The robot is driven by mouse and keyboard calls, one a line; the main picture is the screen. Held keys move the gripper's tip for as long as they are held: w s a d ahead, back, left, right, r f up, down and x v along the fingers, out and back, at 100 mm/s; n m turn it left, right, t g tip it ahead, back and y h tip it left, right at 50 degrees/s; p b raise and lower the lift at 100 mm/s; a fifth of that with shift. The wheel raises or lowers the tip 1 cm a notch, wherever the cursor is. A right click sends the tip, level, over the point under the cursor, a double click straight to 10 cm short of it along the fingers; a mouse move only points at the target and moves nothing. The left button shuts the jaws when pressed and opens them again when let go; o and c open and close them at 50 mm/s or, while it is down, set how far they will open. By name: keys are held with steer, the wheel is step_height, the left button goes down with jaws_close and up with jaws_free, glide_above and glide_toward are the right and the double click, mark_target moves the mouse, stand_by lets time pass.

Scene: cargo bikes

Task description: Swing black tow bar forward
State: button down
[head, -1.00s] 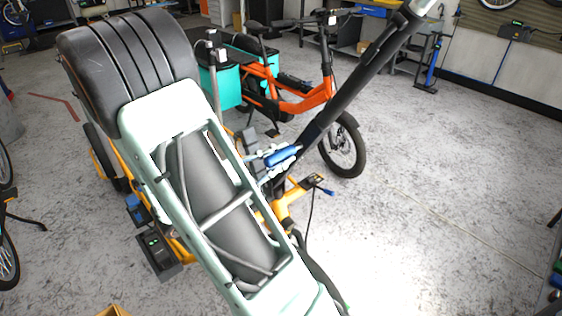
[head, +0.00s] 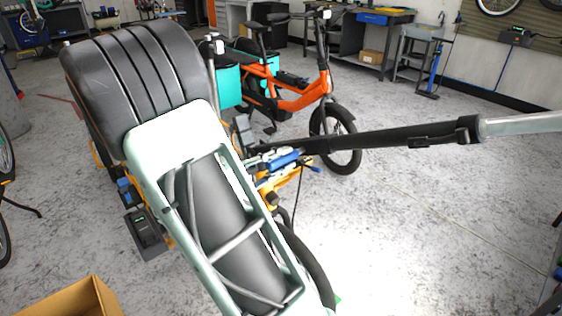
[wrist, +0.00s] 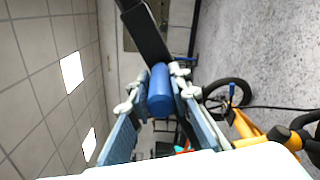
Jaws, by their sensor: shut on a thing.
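The black tow bar (head: 385,138) is a long dark bar with a pale grey far end. In the head view it runs nearly level from beside my gripper (head: 279,160) out to the right edge. A blue cylindrical grip (head: 284,159) sits at its near end. In the wrist view the blue grip (wrist: 160,91) lies between the two fingers of my gripper (wrist: 159,92), which is shut on it. The black bar (wrist: 146,32) extends above the grip there. My own arm hides much of the yellow-orange frame (head: 296,186) under the gripper.
An orange cargo bike (head: 300,98) with teal panniers stands behind the bar, its front wheel close to it. An open cardboard box (head: 70,300) is at the lower left. Workbenches line the back wall. The grey floor (head: 430,235) at right is clear.

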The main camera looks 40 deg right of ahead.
steer(key=shift+s+f+b, duration=0.3)
steer(key=shift+f+b, duration=0.15)
steer(key=shift+f, duration=0.2)
steer(key=shift+s+f+b, duration=0.3)
steer(key=shift+f+b, duration=0.1)
steer(key=shift+f, duration=0.25)
steer(key=shift+s+f+b, duration=0.3)
steer(key=shift+f+b, duration=0.15)
steer(key=shift+f, duration=0.2)
steer(key=c, duration=1.8)
jaws_free()
steer(key=shift+o, duration=0.2)
steer(key=a, duration=1.2)
steer(key=shift+s, duration=0.45)
steer(key=shift+d+r, duration=0.1)
